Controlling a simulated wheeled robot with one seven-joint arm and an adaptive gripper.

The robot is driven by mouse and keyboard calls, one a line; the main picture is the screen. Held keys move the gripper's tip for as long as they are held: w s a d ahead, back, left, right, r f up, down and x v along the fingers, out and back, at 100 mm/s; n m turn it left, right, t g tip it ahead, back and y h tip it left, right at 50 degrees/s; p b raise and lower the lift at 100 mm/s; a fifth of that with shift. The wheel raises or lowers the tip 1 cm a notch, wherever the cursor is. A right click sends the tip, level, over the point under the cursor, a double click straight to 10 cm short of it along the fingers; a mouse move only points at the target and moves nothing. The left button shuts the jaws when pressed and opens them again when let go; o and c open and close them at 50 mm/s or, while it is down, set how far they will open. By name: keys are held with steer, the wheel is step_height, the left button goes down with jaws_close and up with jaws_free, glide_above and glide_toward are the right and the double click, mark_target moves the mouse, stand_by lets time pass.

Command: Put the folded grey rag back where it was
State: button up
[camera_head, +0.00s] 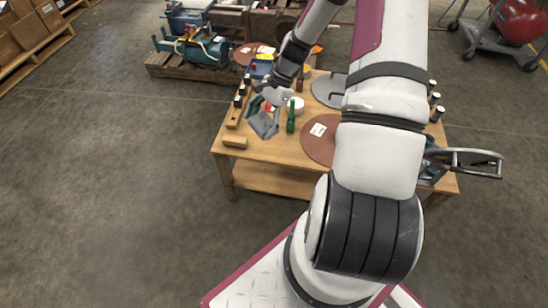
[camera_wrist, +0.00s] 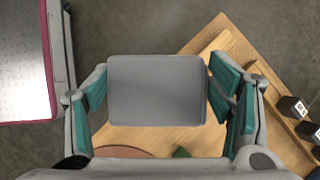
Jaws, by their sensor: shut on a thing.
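The folded grey rag (camera_wrist: 157,92) is a flat grey rectangle with rounded corners, held between the teal pads of my gripper (camera_wrist: 160,90) in the wrist view. In the head view the rag (camera_head: 263,126) shows at the left part of the wooden table (camera_head: 258,150), below my gripper (camera_head: 267,108). The table lies behind the rag in the wrist view. I cannot tell whether the rag touches the tabletop.
A wooden block (camera_head: 235,142) lies near the table's front left corner. A wooden rack (camera_head: 237,112) with dark pieces runs along the left edge. A green bottle (camera_head: 291,116), a white round item (camera_head: 297,104) and a brown disc (camera_head: 318,145) stand to the right.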

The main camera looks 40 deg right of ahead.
mark_target(271, 151)
steer(key=d+f+m+b, duration=0.1)
steer(key=f+b, duration=0.2)
steer(key=f, duration=0.1)
steer(key=d+f+m+t+b, duration=0.1)
steer(key=d+f+m+b, duration=0.1)
steer(key=f, duration=0.3)
steer(key=d+f+m+t+b, duration=0.1)
steer(key=d+f+b, duration=0.1)
steer(key=f, duration=0.3)
steer(key=shift+s+d+m+h+b, duration=0.2)
steer(key=shift+s+m+h+b, duration=0.2)
steer(key=shift+b, duration=0.45)
steer(key=shift+f, duration=0.15)
steer(key=o, duration=1.1)
